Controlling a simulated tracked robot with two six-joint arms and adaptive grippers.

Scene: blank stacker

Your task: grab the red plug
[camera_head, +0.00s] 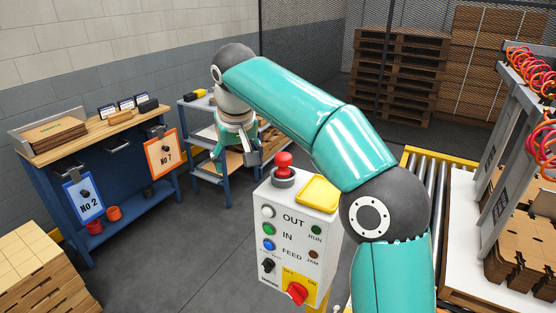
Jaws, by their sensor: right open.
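I cannot make out a separate red plug for certain. A red mushroom-shaped knob (283,161) sits in a grey collar on top of the white control box (288,222). A red rotary switch (298,292) is low on the box's front. My right arm arches over the box from the lower right. My right gripper (253,157) hangs fingers down at the arm's far end, left of and apart from the red knob in the picture. It is open, and I see nothing held in it. My left gripper is out of view.
A yellow pad (318,193) is beside the knob on the box. A blue workbench (98,160) stands at left, a blue shelf cart (193,140) behind the gripper. A roller conveyor (427,185) and a rack with red coiled hoses (530,70) are at right. Grey floor (170,265) is clear at centre left.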

